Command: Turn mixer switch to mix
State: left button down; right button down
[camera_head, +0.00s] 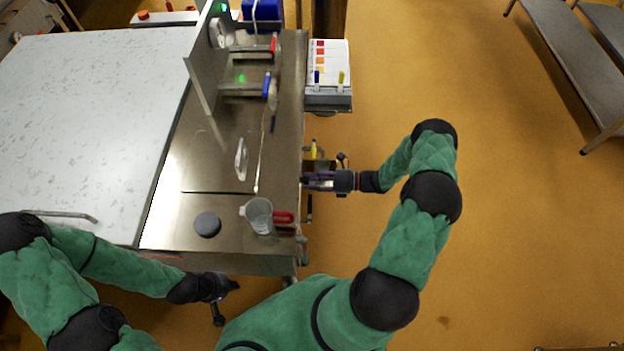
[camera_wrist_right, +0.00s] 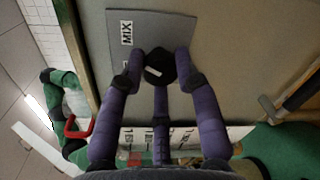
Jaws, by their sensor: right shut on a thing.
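The mixer switch is a black knob (camera_wrist_right: 159,66) with a white mark, on a grey plate (camera_wrist_right: 172,24) in the right wrist view. The word MIX is printed on the plate, to the left of the knob; another label beside it is mostly hidden. My right gripper (camera_wrist_right: 160,72) is shut on the knob, with its purple fingers around it. In the head view my right gripper (camera_head: 316,180) is at the right side of the steel counter, and the knob is hidden there. My left gripper (camera_head: 224,288) is below the counter's front edge, away from the switch; its fingers are too small to read.
A clear jug (camera_head: 258,215) with a red handle and a dark round disc (camera_head: 207,224) stand on the steel counter. A box with a colour chart (camera_head: 328,62) is fixed at the counter's right side.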

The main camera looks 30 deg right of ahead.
dwell(0.5)
jog(key=c, duration=0.9)
grip_release()
jog(key=f+v, duration=0.1)
jog(key=v, duration=1.1)
jog(key=shift+r, duration=0.4)
